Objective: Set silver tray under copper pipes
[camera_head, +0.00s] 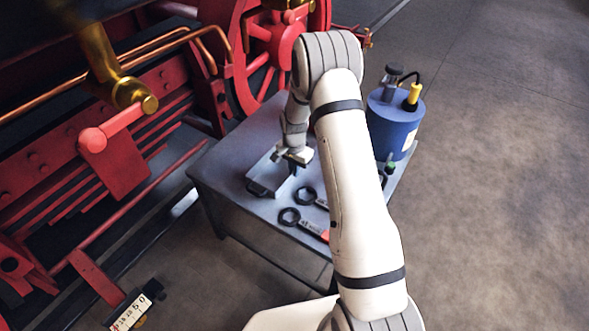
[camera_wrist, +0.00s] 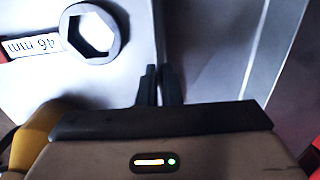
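The silver tray (camera_head: 266,172) sits on the grey-blue table near its left side. In the wrist view the tray (camera_wrist: 215,45) fills the right half. My gripper (camera_head: 294,161) points down at the tray's right edge in the head view. In the wrist view its two dark fingers (camera_wrist: 160,70) are nearly together, one on each side of the tray's thin wall. Whether the tray is lifted at all is hard to tell. The copper pipes (camera_head: 45,99) run along the red locomotive at the left, away from the table.
Two ring wrenches (camera_head: 290,216) lie on the table (camera_head: 222,170) in front of the tray; one marked 46 mm (camera_wrist: 92,33) shows close to my fingers. A blue canister (camera_head: 392,125) stands at the table's right. A numbered scale (camera_head: 130,312) is at lower left. Floor at right is clear.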

